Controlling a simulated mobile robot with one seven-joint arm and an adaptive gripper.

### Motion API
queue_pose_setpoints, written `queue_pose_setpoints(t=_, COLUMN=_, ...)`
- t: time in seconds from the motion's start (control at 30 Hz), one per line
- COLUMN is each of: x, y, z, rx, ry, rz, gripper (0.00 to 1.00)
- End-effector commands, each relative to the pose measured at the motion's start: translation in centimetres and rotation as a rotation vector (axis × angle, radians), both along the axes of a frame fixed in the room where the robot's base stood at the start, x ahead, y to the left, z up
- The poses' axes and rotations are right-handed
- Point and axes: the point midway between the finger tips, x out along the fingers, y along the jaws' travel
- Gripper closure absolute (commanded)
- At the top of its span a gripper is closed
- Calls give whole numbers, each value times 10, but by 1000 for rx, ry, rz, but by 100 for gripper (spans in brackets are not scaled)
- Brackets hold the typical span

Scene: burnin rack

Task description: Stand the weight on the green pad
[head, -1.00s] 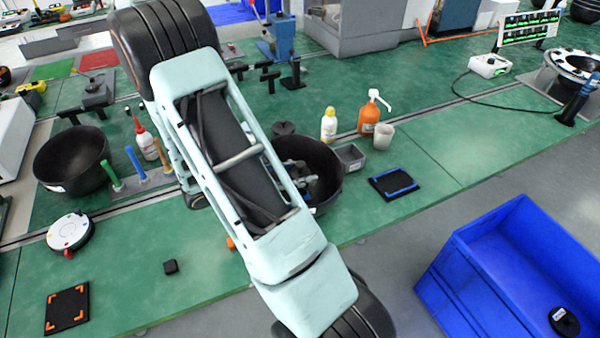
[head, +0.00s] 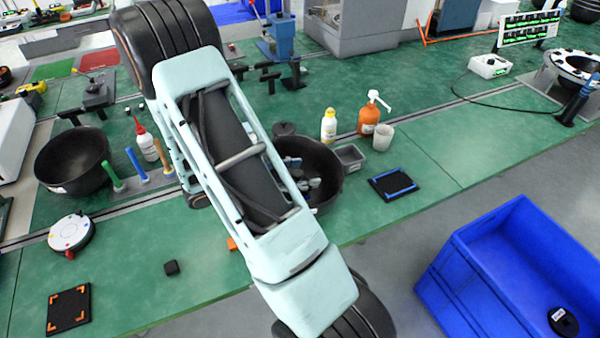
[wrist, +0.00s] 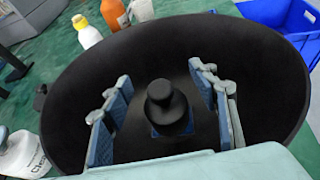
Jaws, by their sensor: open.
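In the wrist view a dark weight (wrist: 166,108) with a rounded knob stands inside the large black bowl (wrist: 262,75). My gripper (wrist: 160,95) is open, with one blue-padded finger on each side of the weight; I see space between it and both fingers. In the head view my gripper (head: 308,182) is down inside the bowl (head: 330,165), and my arm hides part of the bowl and the weight. A flat green patch (head: 50,71), which may be the green pad, lies at the far left beside a red one.
A dark round piece (head: 284,128) is behind the bowl. A yellow-capped bottle (head: 328,126), orange pump bottle (head: 369,118), cup (head: 383,137) and grey tray (head: 350,157) stand to its right. A blue-cornered black pad (head: 392,184) lies nearby. A blue crate (head: 470,290) is at lower right.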

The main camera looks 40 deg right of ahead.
Motion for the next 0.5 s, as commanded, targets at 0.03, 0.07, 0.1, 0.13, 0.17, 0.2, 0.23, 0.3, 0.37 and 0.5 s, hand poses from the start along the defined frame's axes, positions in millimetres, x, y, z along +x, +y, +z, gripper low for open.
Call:
queue_pose_setpoints(t=0.03, x=4, y=14, z=5, rx=2, ry=-5, rz=9, gripper=46)
queue_pose_setpoints(t=0.07, x=5, y=21, z=7, rx=3, ry=-5, rz=9, gripper=46)
queue_pose_setpoints(t=0.1, x=5, y=30, z=11, rx=2, ry=-4, rz=10, gripper=46)
queue_pose_setpoints(t=0.13, x=6, y=36, z=14, rx=0, ry=-6, rz=9, gripper=46)
queue_pose_setpoints(t=0.17, x=7, y=43, z=17, rx=1, ry=-7, rz=10, gripper=46)
queue_pose_setpoints(t=0.2, x=7, y=52, z=21, rx=0, ry=-5, rz=10, gripper=46)
queue_pose_setpoints(t=0.23, x=8, y=59, z=24, rx=1, ry=-5, rz=10, gripper=46)
queue_pose_setpoints(t=0.3, x=9, y=73, z=30, rx=0, ry=-7, rz=8, gripper=46)
queue_pose_setpoints(t=0.37, x=9, y=83, z=34, rx=1, ry=-4, rz=8, gripper=46)
queue_pose_setpoints(t=0.5, x=11, y=101, z=42, rx=-1, ry=-5, rz=8, gripper=46)
